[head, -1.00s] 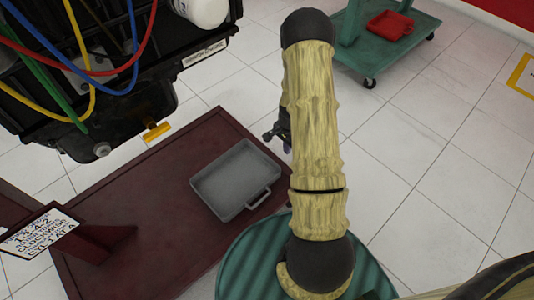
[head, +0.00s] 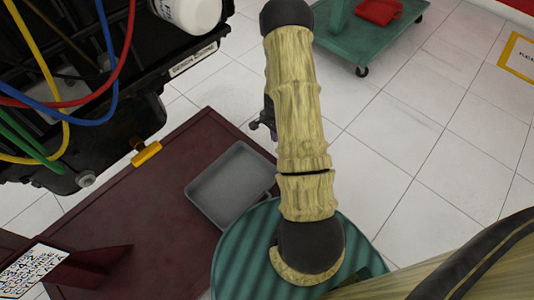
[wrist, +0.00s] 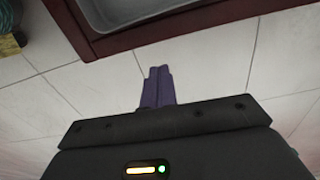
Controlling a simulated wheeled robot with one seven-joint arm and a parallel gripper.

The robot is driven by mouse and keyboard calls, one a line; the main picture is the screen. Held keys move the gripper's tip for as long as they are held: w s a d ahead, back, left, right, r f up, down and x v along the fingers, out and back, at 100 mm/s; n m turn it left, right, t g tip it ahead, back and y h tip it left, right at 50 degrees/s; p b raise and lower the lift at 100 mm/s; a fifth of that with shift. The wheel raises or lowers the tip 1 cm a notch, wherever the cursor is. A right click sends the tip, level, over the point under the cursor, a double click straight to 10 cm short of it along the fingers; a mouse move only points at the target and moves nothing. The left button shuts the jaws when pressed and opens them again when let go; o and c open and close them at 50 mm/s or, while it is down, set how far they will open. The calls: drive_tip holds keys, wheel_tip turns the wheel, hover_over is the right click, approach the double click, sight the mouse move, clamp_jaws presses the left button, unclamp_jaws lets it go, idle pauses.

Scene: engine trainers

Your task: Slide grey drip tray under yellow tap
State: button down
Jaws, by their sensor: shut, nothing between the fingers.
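The grey drip tray (head: 231,183) lies flat on the dark red stand base (head: 150,215), near its right edge. Its handle side is partly hidden behind my arm. The yellow tap (head: 147,153) sticks out from the underside of the black engine, to the upper left of the tray. My gripper (head: 262,126) is mostly hidden behind my arm, to the right of the tray and apart from it. In the wrist view my gripper (wrist: 158,72) has its purple fingers together over the tiled floor, with the tray (wrist: 125,10) at the top edge.
The black engine (head: 120,110) with coloured hoses hangs over the stand at left. A printed sign (head: 30,268) stands at the lower left. A green cart (head: 370,40) with a red tray (head: 378,11) is at the top right.

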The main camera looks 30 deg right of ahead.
sight(268, 159)
drive_tip(key=a+f+b, duration=0.1)
drive_tip(key=f+b, duration=0.2)
drive_tip(key=a+f+b, duration=0.1)
drive_tip(key=f+b, duration=0.1)
drive_tip(key=f, duration=0.2)
drive_tip(key=s+a+f+b, duration=0.1)
drive_tip(key=f+b, duration=0.2)
drive_tip(key=shift+a+f+b, duration=0.1)
drive_tip(key=shift+f+b, duration=0.1)
drive_tip(key=shift+b, duration=0.15)
drive_tip(key=shift+a+r, duration=0.2)
drive_tip(key=shift+a, duration=0.15)
